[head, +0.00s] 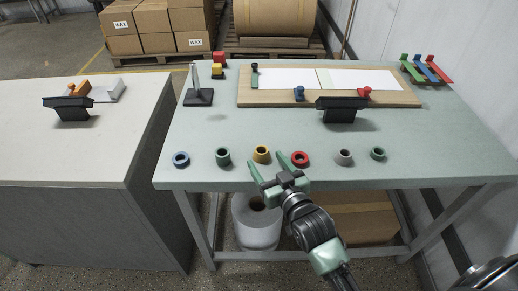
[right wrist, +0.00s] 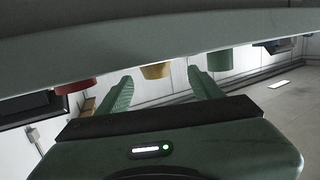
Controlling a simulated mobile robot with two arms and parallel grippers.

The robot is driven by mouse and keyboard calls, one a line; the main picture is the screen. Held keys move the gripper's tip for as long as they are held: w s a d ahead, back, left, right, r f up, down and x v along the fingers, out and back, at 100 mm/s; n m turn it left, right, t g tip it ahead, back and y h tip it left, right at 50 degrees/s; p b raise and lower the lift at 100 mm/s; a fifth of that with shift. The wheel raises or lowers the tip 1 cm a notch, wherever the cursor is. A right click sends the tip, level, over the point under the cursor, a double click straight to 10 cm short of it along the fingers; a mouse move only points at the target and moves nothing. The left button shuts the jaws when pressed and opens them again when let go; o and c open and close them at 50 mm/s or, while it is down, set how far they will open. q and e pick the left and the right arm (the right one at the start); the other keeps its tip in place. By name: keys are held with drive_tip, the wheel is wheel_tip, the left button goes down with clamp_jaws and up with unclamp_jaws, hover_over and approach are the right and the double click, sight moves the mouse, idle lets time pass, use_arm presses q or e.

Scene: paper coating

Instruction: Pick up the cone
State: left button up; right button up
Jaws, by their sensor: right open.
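Several small ring-like cones stand in a row along the table's front edge: blue (head: 181,159), green (head: 223,157), yellow (head: 262,154), red (head: 300,159), grey (head: 344,157) and dark green (head: 378,154). I cannot tell which one is the cone meant. My right gripper (head: 266,160) is open and empty at the front edge, fingers toward the yellow cone. In the right wrist view, the yellow cone (right wrist: 155,71) shows between and beyond the fingertips (right wrist: 160,76), apart from them. The red cone (right wrist: 73,87) and a green cone (right wrist: 220,60) lie outside the fingers. My left gripper is out of view.
The green table (head: 250,125) holds a wooden board (head: 400,99) with white sheets, a dark stand (head: 198,97) and colored tools (head: 427,68). A grey counter (head: 80,150) is at left. A white roll (head: 257,228) stands underneath. Bare tabletop lies behind the cones.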

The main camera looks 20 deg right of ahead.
sight(262, 150)
drive_tip(key=shift+w+d+r, duration=0.1)
drive_tip(key=shift+w+r, duration=0.1)
drive_tip(key=shift+w, duration=0.75)
drive_tip(key=w, duration=0.2)
drive_tip(key=shift+w+f+p, duration=0.3)
drive_tip(key=shift+w+p, duration=0.05)
drive_tip(key=shift+p, duration=0.05)
drive_tip(key=shift+w+f, duration=0.1)
drive_tip(key=shift+w, duration=0.4)
drive_tip(key=c, duration=1.4)
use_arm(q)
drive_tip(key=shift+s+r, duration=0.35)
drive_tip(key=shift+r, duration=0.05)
use_arm(e)
clamp_jaws()
